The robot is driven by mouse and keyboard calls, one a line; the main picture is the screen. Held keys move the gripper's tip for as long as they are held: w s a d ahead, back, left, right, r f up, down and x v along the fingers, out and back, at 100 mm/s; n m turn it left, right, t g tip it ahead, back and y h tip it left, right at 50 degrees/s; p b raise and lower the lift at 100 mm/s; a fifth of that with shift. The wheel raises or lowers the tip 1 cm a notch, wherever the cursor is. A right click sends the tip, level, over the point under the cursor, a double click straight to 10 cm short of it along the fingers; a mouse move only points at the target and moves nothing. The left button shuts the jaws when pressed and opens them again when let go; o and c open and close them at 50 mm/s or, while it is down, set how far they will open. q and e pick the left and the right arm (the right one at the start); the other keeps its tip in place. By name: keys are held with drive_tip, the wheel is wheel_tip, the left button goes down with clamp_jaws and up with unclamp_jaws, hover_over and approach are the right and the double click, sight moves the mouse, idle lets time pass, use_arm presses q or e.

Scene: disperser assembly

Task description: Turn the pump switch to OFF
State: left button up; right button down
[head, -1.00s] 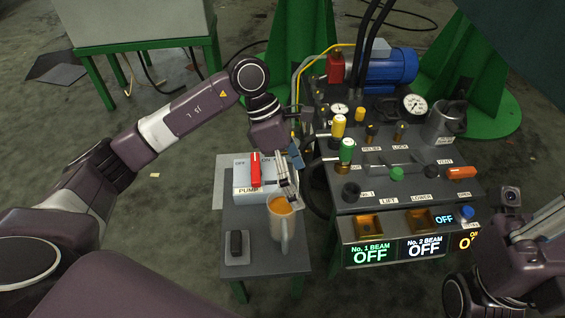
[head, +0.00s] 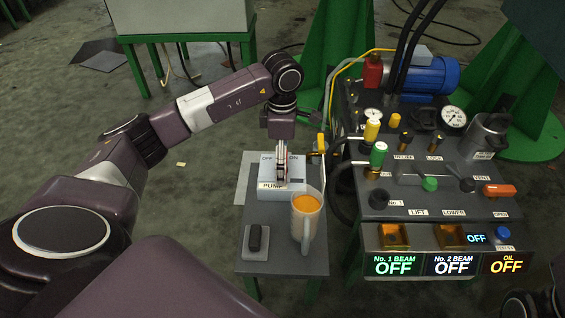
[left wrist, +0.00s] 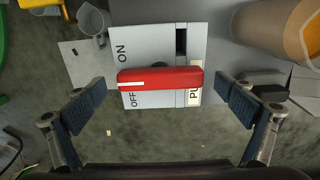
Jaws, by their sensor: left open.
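The pump switch is a white box (head: 268,191) labelled PUMP, OFF and ON, on a small grey table. In the left wrist view, its red lever (left wrist: 160,78) lies across the box (left wrist: 150,42), between the ON and OFF labels. A dark slot shows near one end of the lever. My left gripper (head: 282,178) points down over the box and hides most of the lever in the head view. In the left wrist view, the open fingers (left wrist: 160,90) stand at either end of the lever, with gaps showing.
A small black object (head: 257,240) lies at the front left. The control panel (head: 440,210) with several knobs and lit OFF displays is to the right.

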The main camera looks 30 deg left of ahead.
use_arm(q)
drive_tip(key=shift+c, duration=0.6)
drive_tip(key=c, duration=1)
drive_tip(key=shift+c, duration=0.2)
